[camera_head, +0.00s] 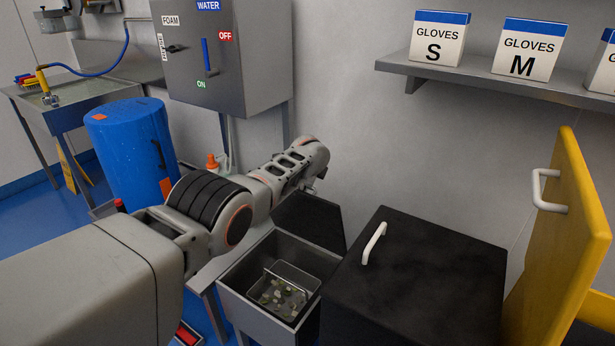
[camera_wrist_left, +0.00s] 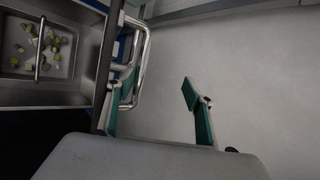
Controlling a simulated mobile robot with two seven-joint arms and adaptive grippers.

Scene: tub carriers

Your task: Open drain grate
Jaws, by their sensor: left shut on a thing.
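A steel drain box (camera_head: 232,297) stands open at the lower middle, with a strainer basket (camera_head: 309,276) holding green and pale scraps inside. Its dark hinged cover (camera_head: 308,219) stands raised at the back, beside the wall. My left gripper (camera_head: 317,181) is by the raised cover, its fingers mostly hidden in the head view. In the left wrist view, one finger of my left gripper (camera_wrist_left: 158,85) lies at the bent metal handle (camera_wrist_left: 144,62) on the cover's edge; the other shows over plain grey. The basket shows at upper left (camera_wrist_left: 62,45). My right gripper is out of view.
A black box (camera_head: 420,285) with a white handle stands right of the drain box. A yellow panel (camera_head: 565,235) stands at far right. A blue drum (camera_head: 130,145) is behind my left arm. A glove shelf (camera_head: 480,80) and grey control cabinet (camera_head: 235,60) are on the wall.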

